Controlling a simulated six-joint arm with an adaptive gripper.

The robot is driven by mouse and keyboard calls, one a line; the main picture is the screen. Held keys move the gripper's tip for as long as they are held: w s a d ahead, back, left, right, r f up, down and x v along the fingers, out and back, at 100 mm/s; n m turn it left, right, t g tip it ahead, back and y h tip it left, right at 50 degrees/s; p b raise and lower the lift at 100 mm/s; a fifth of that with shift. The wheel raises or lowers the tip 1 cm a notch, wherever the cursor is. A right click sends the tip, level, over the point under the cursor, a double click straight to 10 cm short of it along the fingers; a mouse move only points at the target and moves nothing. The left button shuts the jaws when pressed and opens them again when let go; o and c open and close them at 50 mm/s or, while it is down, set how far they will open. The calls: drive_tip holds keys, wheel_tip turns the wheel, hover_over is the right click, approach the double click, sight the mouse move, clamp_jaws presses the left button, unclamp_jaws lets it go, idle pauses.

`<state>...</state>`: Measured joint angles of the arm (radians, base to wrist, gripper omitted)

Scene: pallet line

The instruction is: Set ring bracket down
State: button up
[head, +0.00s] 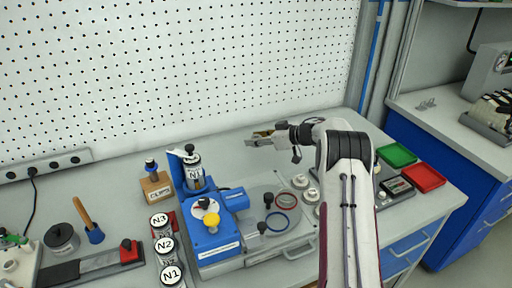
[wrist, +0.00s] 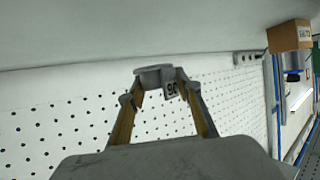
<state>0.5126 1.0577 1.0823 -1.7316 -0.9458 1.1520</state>
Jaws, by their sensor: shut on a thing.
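My gripper (head: 262,138) is held up in front of the pegboard, above the back of the bench, at the end of my arm. In the wrist view my gripper (wrist: 158,95) has its two yellowish fingers closed on the ring bracket (wrist: 152,73), a small grey curved piece at the fingertips. A small dark-marked tag shows on or beside its right side; I cannot read it surely. In the head view the ring bracket (head: 250,143) is a small grey shape at the fingertips, clear of the bench. Its full ring shape is hidden.
Below stands a blue machine (head: 212,232) with an N1 canister (head: 194,172). Several numbered canisters stand at its left. Green (head: 397,155) and red (head: 424,178) trays are at the right.

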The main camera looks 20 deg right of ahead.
drive_tip(key=shift+f, duration=1.8)
drive_tip(key=shift+f, duration=0.65)
drive_tip(key=o, duration=1.2)
drive_tip(key=shift+r, duration=0.1)
